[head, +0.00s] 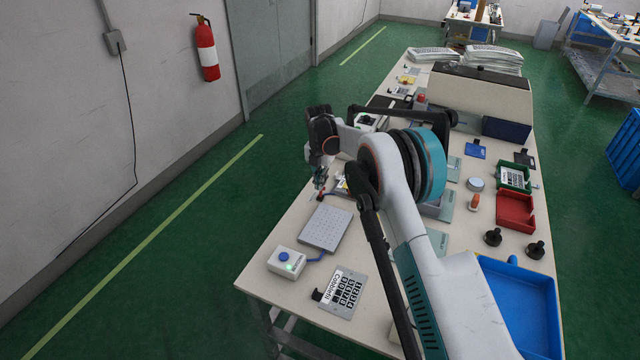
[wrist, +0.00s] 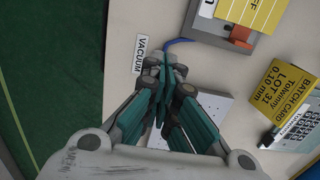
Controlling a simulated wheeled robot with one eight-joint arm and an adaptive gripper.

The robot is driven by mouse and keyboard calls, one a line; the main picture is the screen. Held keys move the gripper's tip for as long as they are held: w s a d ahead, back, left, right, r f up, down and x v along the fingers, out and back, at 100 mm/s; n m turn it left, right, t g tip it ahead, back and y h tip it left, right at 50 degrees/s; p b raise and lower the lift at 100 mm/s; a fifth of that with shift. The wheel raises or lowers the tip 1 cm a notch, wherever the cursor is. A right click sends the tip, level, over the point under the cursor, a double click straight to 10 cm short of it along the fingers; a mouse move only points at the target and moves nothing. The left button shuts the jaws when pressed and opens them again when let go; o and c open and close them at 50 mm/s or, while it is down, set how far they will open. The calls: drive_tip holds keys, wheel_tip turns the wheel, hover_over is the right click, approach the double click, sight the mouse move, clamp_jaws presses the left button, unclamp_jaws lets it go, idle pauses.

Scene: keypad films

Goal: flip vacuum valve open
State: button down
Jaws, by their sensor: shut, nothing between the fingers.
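My gripper (head: 320,182) hangs low over the left edge of the workbench, fingers pointing down. In the wrist view my gripper (wrist: 160,70) is shut, with its fingertips together and nothing visible between them. A white VACUUM label (wrist: 140,53) lies on the bench just left of the fingertips. A blue hose (wrist: 190,42) runs right from behind the fingertips, and the valve itself seems hidden there. A small red part (head: 320,197) shows just below the gripper in the head view; I cannot tell whether it is the valve handle. A perforated plate (head: 325,228) lies nearer, partly covered by the fingers in the wrist view.
A button box (head: 287,262) with a green light stands at the bench's near left corner. A grey fixture with an orange block (wrist: 239,38) and a yellow batch card (wrist: 284,90) lie to the gripper's right. A red tray (head: 515,211) and blue tray (head: 520,300) stand at the right.

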drive_tip(key=shift+w+d+f, duration=0.1)
drive_tip(key=shift+w+d, duration=0.1)
drive_tip(key=shift+w, duration=0.4)
idle(0.3)
drive_tip(key=shift+r, duration=0.85)
